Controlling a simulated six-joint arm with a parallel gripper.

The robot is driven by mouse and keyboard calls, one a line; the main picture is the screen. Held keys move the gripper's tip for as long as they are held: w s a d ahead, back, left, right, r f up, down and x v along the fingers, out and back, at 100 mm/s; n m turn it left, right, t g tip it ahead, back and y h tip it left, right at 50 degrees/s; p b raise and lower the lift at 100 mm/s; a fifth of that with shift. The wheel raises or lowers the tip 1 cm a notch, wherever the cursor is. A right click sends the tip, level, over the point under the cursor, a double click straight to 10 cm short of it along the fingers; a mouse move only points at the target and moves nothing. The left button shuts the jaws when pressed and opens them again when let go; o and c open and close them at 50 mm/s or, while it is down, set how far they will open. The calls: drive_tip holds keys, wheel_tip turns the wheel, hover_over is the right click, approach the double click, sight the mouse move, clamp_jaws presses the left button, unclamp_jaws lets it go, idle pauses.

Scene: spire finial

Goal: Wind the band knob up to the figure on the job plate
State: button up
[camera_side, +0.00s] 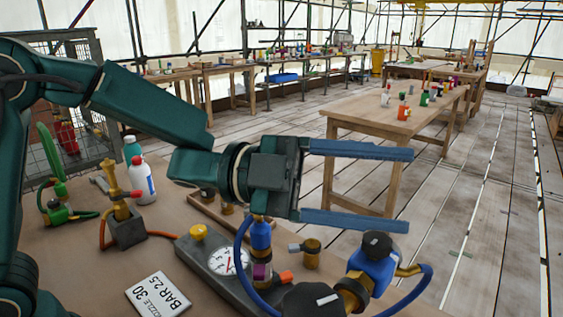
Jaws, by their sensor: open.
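My gripper (408,188) is open and empty, its two blue fingers pointing right above the bench's front right part. The job plate (158,298) is a white card lying on the bench, reading "BAR 2.5" and "NOZZLE 30". A black knob with a white mark (312,299) is at the bottom edge, partly cut off. A second black knob (377,244) tops a blue body below the fingers. Which one is the band knob I cannot tell. Both knobs are apart from my gripper. A round white gauge with a red needle (228,262) sits on a grey block; its reading is too small to tell.
Blue hoses (416,289) loop around the brass fittings. Beyond is plank floor with other tables.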

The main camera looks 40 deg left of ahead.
sight(355, 251)
drive_tip(key=n, duration=0.1)
drive_tip(key=n+g, duration=0.1)
drive_tip(key=n, duration=0.3)
drive_tip(key=shift+a+f+g, duration=0.3)
drive_tip(key=shift+f+g, duration=0.1)
drive_tip(key=n, duration=0.2)
drive_tip(key=n+g, duration=0.1)
drive_tip(key=n, duration=0.1)
drive_tip(key=shift+a+f, duration=0.35)
wheel_tip(355, 251, down, 5)
drive_tip(key=shift+f, duration=0.1)
drive_tip(key=shift+x, duration=2.6)
clamp_jaws()
